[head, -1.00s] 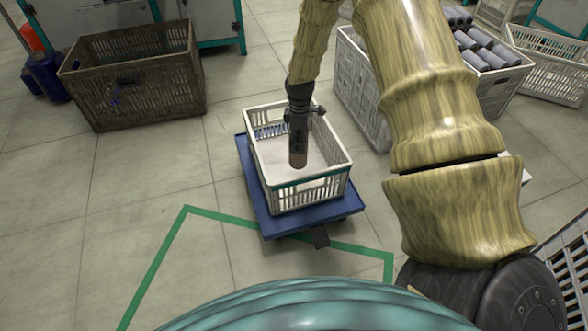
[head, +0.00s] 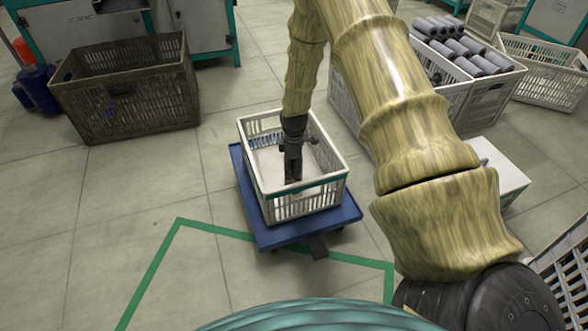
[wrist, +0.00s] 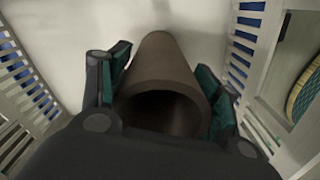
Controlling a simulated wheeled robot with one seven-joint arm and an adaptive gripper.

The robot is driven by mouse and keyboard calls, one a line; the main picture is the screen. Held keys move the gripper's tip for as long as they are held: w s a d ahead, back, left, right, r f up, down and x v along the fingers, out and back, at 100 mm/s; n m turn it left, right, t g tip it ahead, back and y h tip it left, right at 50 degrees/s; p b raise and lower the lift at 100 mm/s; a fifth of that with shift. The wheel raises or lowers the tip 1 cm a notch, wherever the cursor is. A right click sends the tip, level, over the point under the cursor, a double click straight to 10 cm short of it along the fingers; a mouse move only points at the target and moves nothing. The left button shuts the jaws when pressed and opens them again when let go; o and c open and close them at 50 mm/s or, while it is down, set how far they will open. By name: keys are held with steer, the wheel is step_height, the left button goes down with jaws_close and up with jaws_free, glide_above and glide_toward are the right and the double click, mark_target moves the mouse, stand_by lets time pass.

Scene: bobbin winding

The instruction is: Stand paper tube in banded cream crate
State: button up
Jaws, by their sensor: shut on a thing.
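The cream crate (head: 245,135), with a teal band on its near side, sits on a blue dolly in the middle of the head view. Its slatted walls also show at both sides of the wrist view (wrist: 270,50). My gripper (head: 292,168) is down inside the crate. It is shut on the paper tube (wrist: 165,62), a brown hollow tube with its open end towards the wrist camera. The tube looks about upright, its far end towards the pale crate floor. I cannot tell whether it touches the floor. The gripper mostly hides it in the head view.
The blue dolly (head: 262,235) stands by a green floor line (head: 215,229). A brown crate (head: 125,95) is at the back left. A pale crate of grey tubes (head: 485,88) is at the back right. A white box (head: 500,170) stands right, behind my arm.

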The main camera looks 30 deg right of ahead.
steer(key=o, duration=1.2)
steer(key=shift+f, duration=0.1)
step_height(320, 180, up, 12)
steer(key=p, duration=0.5)
